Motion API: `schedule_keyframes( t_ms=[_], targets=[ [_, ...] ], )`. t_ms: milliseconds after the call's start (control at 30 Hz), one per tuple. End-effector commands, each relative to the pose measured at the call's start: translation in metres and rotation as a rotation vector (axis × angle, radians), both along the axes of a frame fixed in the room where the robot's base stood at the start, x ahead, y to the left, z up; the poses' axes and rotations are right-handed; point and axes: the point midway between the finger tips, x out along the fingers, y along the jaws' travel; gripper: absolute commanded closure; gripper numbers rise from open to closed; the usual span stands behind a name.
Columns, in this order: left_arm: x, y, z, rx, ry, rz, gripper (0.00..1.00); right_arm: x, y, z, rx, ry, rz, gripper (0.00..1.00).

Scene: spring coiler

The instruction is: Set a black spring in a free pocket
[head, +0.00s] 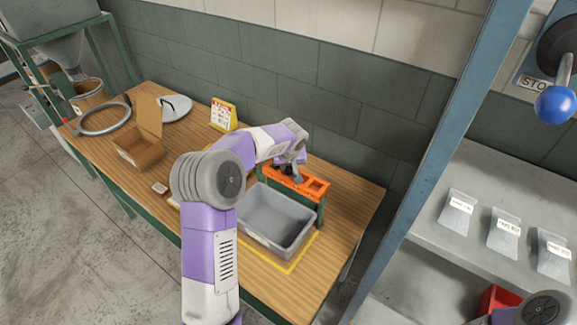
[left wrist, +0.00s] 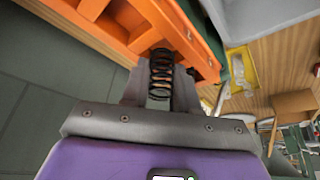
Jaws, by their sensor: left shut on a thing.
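The orange rack with square pockets (head: 316,184) stands on green legs at the back edge of the grey bin. In the left wrist view the gripper (left wrist: 160,88) is shut on a black coil spring (left wrist: 160,76). The spring's far end is at the orange rack (left wrist: 142,14), overlapping its edge in the picture. I cannot tell whether that end is inside a pocket. The spring is hidden by the gripper in the head view. My right gripper is out of view.
The empty grey bin (head: 272,240) sits inside yellow tape on the wooden table (head: 160,207). An open cardboard box (head: 142,150), a grey ring (head: 103,119) and a yellow sign (head: 223,114) are to the left. A blue post (head: 440,130) and grey shelving stand right.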

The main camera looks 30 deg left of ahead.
Motion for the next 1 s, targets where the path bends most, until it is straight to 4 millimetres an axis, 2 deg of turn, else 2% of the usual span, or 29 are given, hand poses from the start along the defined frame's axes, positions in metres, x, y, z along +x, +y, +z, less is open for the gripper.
schedule_keyframes(
  t_ms=[33,300,333,500,633,733,1000],
  targets=[
    [-0.003,-0.002,-0.011,-0.007,0.019,0.001,1.00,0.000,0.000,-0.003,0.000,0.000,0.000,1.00],
    [-0.005,-0.002,-0.015,-0.010,0.026,0.003,1.00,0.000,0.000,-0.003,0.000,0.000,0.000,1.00],
    [-0.005,-0.002,-0.015,-0.011,0.027,0.004,0.68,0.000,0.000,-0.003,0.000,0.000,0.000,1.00],
    [-0.006,-0.001,-0.015,-0.010,0.028,0.007,0.42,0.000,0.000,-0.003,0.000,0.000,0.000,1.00],
    [-0.007,-0.001,-0.014,-0.009,0.029,0.008,0.41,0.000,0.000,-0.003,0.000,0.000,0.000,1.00],
    [-0.009,-0.002,-0.005,-0.007,0.028,0.008,0.41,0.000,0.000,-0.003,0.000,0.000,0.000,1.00],
    [-0.021,-0.014,0.045,-0.002,0.005,0.004,0.41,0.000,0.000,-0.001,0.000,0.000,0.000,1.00]
  ],
)
